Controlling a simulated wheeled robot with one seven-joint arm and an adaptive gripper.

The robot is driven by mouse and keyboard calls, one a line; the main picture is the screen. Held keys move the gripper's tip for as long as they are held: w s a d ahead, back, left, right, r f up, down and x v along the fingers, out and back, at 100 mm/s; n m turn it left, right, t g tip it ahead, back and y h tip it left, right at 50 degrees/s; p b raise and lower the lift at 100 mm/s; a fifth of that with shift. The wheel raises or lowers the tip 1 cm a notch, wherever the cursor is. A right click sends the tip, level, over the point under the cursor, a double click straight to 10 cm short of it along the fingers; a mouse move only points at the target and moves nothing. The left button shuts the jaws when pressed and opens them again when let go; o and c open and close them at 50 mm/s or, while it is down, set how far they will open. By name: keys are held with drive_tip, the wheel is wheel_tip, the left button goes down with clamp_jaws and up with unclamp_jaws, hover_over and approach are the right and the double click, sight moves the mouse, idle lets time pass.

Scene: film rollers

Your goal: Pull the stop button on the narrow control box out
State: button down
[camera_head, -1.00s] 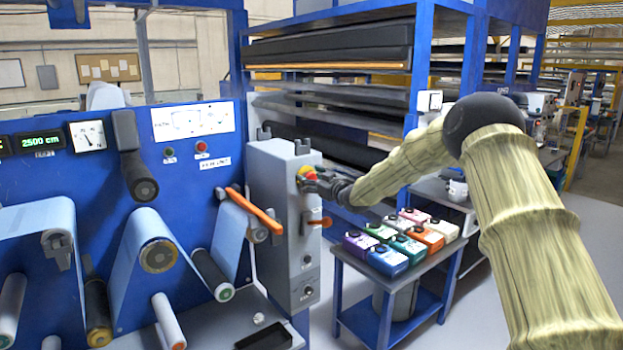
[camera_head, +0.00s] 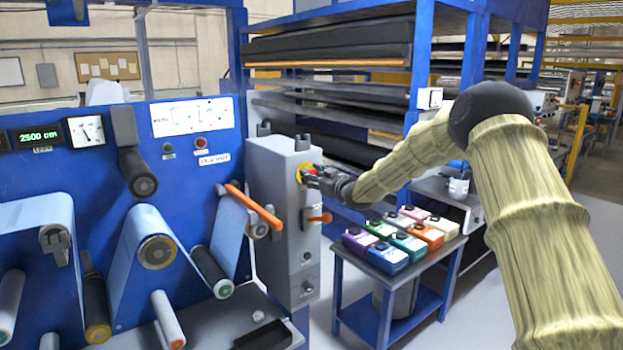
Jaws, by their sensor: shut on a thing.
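The narrow control box (camera_head: 272,200) is a tall grey cabinet in the middle of the view, to the right of the blue machine panel. The stop button (camera_head: 307,170) is red with a yellow surround, high on the box's right-hand face. My gripper (camera_head: 314,177) is at the button, its dark fingers shut on it and covering part of it. My arm reaches in from the right. How far the button stands out from the box cannot be told at this size.
An orange lever (camera_head: 320,218) sticks out of the box below the button. An orange bar (camera_head: 253,208) is to the left. A small blue table (camera_head: 384,286) with several coloured containers (camera_head: 386,259) stands under my forearm. A blue rack (camera_head: 422,65) is behind.

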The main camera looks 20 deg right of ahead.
drive_tip(key=shift+d+f, duration=0.1)
drive_tip(key=shift+f, duration=0.05)
drive_tip(key=c, duration=1)
unclamp_jaws()
drive_tip(key=shift+s, duration=0.1)
drive_tip(key=shift+o, duration=0.9)
drive_tip(key=shift+s+d, duration=0.15)
drive_tip(key=shift+d, duration=0.05)
drive_tip(key=shift+a, duration=0.25)
drive_tip(key=v, duration=1.2)
drive_tip(key=shift+d, duration=0.1)
